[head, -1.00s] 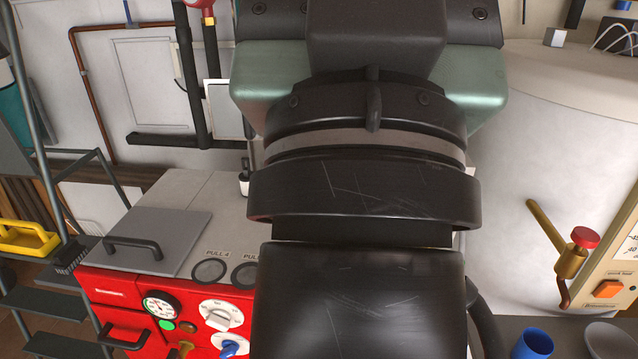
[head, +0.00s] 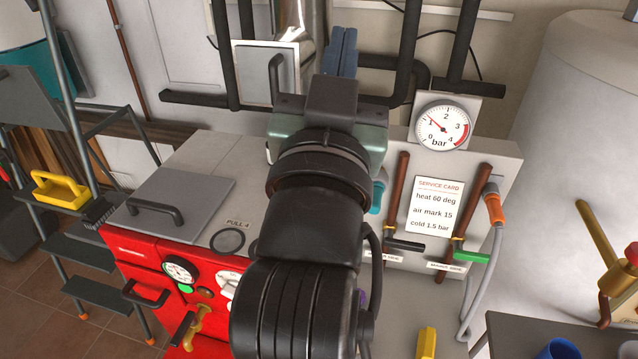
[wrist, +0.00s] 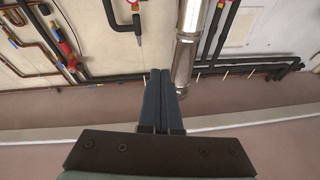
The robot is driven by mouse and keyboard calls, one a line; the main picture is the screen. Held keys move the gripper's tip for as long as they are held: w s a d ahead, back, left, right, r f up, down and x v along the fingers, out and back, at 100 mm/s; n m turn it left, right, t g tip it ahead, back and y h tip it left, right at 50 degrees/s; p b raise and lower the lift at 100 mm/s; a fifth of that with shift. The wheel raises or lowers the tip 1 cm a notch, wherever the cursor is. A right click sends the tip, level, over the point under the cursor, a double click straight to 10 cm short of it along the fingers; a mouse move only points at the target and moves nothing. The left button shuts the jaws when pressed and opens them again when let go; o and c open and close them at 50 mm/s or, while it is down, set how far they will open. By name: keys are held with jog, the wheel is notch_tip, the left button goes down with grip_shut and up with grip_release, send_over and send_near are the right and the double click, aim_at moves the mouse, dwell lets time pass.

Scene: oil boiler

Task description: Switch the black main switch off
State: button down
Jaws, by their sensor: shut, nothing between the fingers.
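I cannot pick out a black main switch for certain in either view. A grey wall box (head: 252,72) with a dark upright handle (head: 276,80) is on the back wall in the head view, just left of my gripper (head: 342,34). My gripper's two blue-grey fingers are together and empty, pointing up and away over the boiler. The wrist view also shows the closed fingers (wrist: 158,74), with wall pipes beyond them. My arm hides part of the red boiler's (head: 140,250) top and front.
A metal flue pipe (head: 305,30) and black wall pipes (head: 232,50) are close to my gripper. A pressure gauge (head: 443,128), service card (head: 434,205) and lever valves are at right. A stepladder (head: 80,250) is at left, a pale tank (head: 580,110) at right.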

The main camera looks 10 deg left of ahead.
jog(key=a+f+g+p, duration=0.1)
jog(key=a+f+g, duration=0.35)
jog(key=f, duration=0.95)
jog(key=a+f+g, duration=0.4)
jog(key=a+f, duration=0.1)
jog(key=f, duration=0.9)
jog(key=s+f+g, duration=0.1)
jog(key=s+f, duration=0.2)
jog(key=f, duration=0.4)
jog(key=s+a+f+g+h, duration=0.1)
jog(key=s+f+g, duration=0.1)
jog(key=f, duration=0.4)
jog(key=shift+s+a+f+h+p, duration=0.25)
jog(key=shift+s+f+h+p, duration=0.1)
jog(key=shift+s+p, duration=0.1)
jog(key=x, duration=1)
jog(key=shift+a, duration=0.1)
jog(key=f, duration=0.1)
jog(key=s+f, duration=0.1)
jog(key=shift+s+f+p, duration=0.1)
jog(key=shift+f+p, duration=0.15)
jog(key=shift+p, duration=0.05)
jog(key=shift+s+f, duration=0.3)
jog(key=shift+f, duration=0.3)
jog(key=shift+f+b, duration=0.2)
jog(key=shift+b, duration=0.2)
